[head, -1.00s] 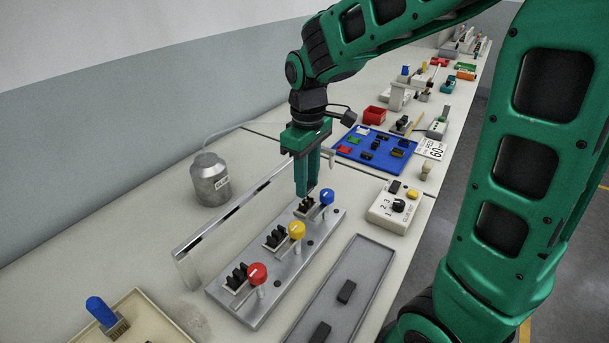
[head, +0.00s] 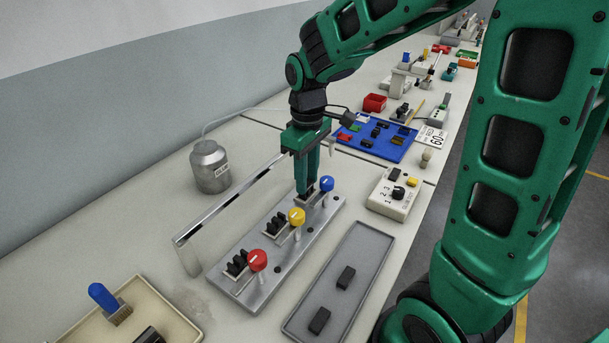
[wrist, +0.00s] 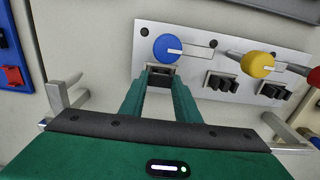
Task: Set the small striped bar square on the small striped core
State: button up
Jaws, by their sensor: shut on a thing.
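My gripper (head: 305,192) points straight down at the far end of the metal fixture plate, beside the blue knob (head: 327,184). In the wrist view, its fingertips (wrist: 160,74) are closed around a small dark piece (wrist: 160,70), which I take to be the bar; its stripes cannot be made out. The core in the blue-knob seat is mostly hidden by the fingers, so whether the bar touches it or sits square cannot be told. Other black cores sit by the yellow knob (head: 297,217) and the red knob (head: 257,260).
A grey tray (head: 372,240) with two black bars lies right of the plate (head: 262,290). A metal rail (head: 228,205) stands left of it, near a glue pot (head: 210,167). A control box (head: 394,195) and blue mat (head: 376,140) lie beyond.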

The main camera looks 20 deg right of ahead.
jog(key=o, duration=1.1)
jog(key=shift+r, duration=0.1)
notch_tip(320, 180, up, 10)
jog(key=shift+d+r, duration=0.1)
jog(key=shift+r, duration=0.15)
jog(key=s+d+f+m, duration=0.2)
jog(key=s+d+m, duration=0.2)
jog(key=s, duration=0.3)
jog(key=s+d+f+m, duration=0.2)
jog(key=s+d+m, duration=0.2)
jog(key=s+d, duration=0.3)
jog(key=s+d+f+m, duration=0.3)
jog(key=s+d+m, duration=0.2)
jog(key=s, duration=0.4)
jog(key=shift+s+d, duration=0.15)
jog(key=shift+d, duration=0.3)
